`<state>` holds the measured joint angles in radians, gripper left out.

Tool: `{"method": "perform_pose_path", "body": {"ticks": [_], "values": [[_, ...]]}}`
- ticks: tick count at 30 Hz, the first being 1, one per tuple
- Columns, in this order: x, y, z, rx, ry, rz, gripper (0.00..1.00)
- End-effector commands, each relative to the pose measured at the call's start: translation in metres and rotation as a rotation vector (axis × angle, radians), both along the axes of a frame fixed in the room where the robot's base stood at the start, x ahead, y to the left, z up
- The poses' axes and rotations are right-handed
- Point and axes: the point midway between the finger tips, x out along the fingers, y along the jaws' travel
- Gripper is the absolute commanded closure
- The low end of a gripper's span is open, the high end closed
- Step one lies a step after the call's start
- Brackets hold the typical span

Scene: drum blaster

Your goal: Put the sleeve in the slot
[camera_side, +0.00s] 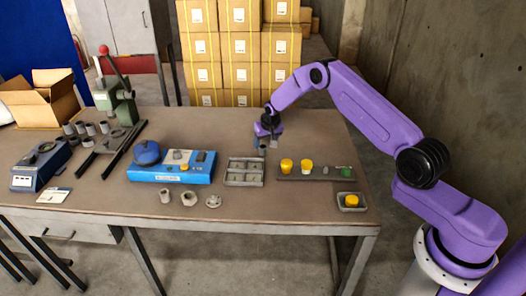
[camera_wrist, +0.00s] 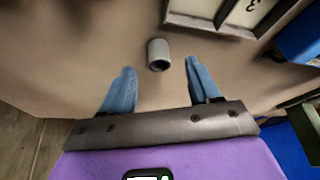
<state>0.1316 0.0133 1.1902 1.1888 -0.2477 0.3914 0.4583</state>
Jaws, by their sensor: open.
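My gripper (camera_wrist: 159,66) is open and empty, with blue fingers on either side of the sleeve's line. In the side view my gripper (camera_side: 265,147) is low over the back of the table, and a small grey piece (camera_side: 274,144) shows beside it. A grey tray with compartments (camera_side: 244,184) lies in front of the gripper. Its corner (camera_wrist: 196,23) shows in the wrist view, one compartment marked 3.
A blue box (camera_side: 172,178) stands left of the tray. A grey strip with yellow and green pieces (camera_side: 325,173) lies to the right, with a small dish (camera_side: 340,206) in front. Loose grey parts (camera_side: 189,198) lie at the front. A green press (camera_side: 125,110) stands at the left.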

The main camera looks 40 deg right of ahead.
Motion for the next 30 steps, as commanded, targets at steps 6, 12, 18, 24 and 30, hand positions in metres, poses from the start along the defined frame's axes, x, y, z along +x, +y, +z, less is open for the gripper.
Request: {"method": "perform_pose_path", "body": {"ticks": [6,12,18,24,30], "values": [[0.005,-0.003,-0.01,0.001,0.001,-0.001,0.39],[0.015,-0.009,-0.029,0.0,0.001,0.0,0.39],[0.021,-0.011,-0.044,0.001,0.001,-0.001,0.39],[0.022,-0.012,-0.047,0.0,0.0,0.0,0.39],[0.022,-0.012,-0.047,0.0,0.0,0.0,0.52]]}}
